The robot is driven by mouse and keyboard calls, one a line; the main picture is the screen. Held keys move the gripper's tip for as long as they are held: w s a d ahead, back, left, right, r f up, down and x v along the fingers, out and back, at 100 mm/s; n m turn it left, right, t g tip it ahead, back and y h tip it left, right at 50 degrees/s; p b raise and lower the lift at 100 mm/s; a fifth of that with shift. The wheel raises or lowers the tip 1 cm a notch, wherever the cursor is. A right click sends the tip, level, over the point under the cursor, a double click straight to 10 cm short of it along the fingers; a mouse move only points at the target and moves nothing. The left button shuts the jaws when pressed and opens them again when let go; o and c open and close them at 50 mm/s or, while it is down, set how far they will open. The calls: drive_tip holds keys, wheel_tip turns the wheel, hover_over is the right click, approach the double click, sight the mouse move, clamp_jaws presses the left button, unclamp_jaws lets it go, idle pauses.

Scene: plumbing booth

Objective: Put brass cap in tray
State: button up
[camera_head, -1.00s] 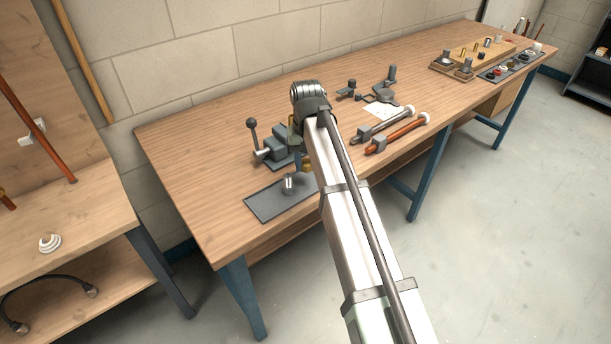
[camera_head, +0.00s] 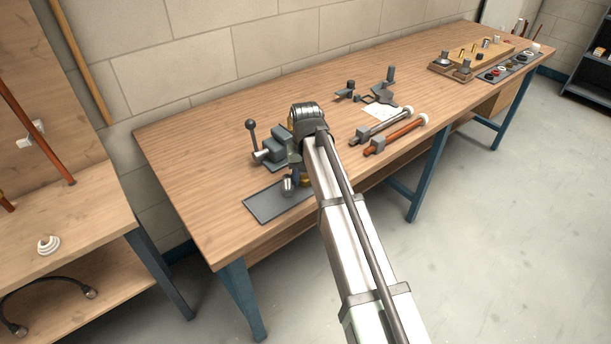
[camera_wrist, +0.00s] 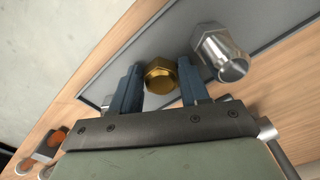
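The brass cap (camera_wrist: 160,76), a gold hexagonal piece, sits between the two blue fingers of my gripper (camera_wrist: 158,84) in the wrist view. The fingers close on its two sides, and it shows low over the tray. In the head view the cap (camera_head: 306,181) shows partly behind my arm. The tray (camera_head: 262,207) is a flat dark-grey rectangle near the front edge of the bench; it fills a grey band (camera_wrist: 115,70) in the wrist view. Whether the cap touches the tray I cannot tell.
A steel hexagonal fitting (camera_wrist: 222,56) stands on the tray beside my right-hand finger; it also shows in the head view (camera_head: 288,185). A vise (camera_head: 277,150) stands behind the tray. Pipe tools (camera_head: 395,134) lie to the right. The bench's left part is clear.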

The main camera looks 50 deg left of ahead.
sight(305, 178)
wheel_tip(305, 178, up, 12)
drive_tip(key=shift+r, duration=0.15)
idle(0.7)
